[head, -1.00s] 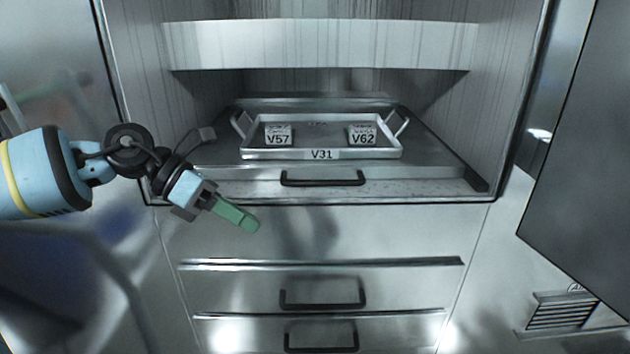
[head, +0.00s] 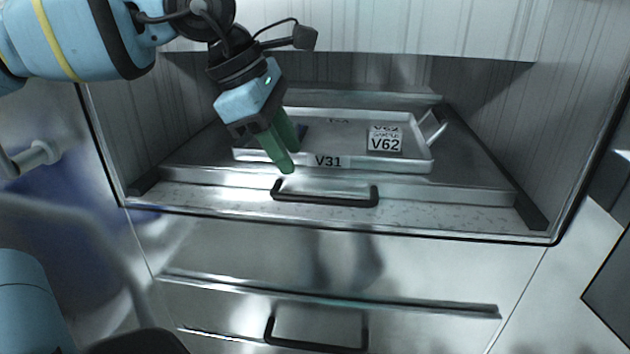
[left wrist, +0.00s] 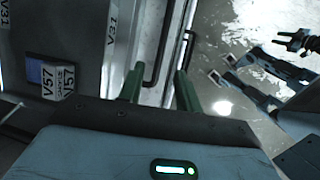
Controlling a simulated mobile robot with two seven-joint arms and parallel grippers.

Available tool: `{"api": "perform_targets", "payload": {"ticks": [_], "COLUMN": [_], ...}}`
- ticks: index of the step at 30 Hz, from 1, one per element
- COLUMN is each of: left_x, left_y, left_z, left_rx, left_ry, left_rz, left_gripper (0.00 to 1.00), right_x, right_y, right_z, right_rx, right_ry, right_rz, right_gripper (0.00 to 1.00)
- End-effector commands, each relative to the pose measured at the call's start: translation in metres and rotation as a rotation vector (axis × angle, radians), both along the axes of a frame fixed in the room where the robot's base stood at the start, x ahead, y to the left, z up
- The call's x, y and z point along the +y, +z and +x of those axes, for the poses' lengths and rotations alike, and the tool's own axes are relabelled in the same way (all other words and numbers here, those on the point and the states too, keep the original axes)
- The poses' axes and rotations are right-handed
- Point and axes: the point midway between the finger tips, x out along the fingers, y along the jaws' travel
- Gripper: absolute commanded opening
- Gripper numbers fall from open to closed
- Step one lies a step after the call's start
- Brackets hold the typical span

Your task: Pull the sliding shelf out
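The sliding shelf (head: 471,187) is a grey metal board low in the open cabinet, with a black bar handle (head: 327,199) at its front. It sits inside the cabinet. My left gripper (head: 290,160) is open, its green fingers pointing down just above the handle's left end, over the tray's front. In the left wrist view, its two fingers (left wrist: 158,88) are apart and the black handle (left wrist: 152,68) shows beyond the gap between them. I cannot tell whether they touch it.
A white tray (head: 428,166) marked V31 stands on the shelf, holding a box marked V62 (head: 384,141) and a box marked V57 (left wrist: 50,82). Drawers with black handles (head: 315,345) are below.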

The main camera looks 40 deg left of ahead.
Motion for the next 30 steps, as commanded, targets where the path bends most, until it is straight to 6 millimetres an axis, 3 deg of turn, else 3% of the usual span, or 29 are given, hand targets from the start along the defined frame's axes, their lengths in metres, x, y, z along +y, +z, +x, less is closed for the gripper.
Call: {"api": "perform_targets", "payload": {"ticks": [5,16,29,30], "left_x": [-0.004,-0.015,-0.018,-0.018], "left_y": [-0.015,-0.062,-0.071,-0.071], "left_z": [0.005,0.023,0.027,0.027], "left_rx": [0.005,0.005,0.001,0.001], "left_ry": [0.0,0.001,0.001,0.001], "left_rz": [0.0,-0.001,-0.002,-0.002], "left_gripper": [0.34,0.34,0.34,0.3], "right_x": [0.0,0.0,0.0,0.0], "right_y": [-0.002,-0.002,-0.001,-0.001], "right_z": [-0.007,-0.001,0.003,0.003], "right_rx": [0.013,0.003,-0.005,-0.005], "right_ry": [0.0,0.0,0.0,0.0], "right_rz": [0.0,-0.001,0.0,0.0], "right_gripper": [0.36,0.36,0.36,0.36]}}
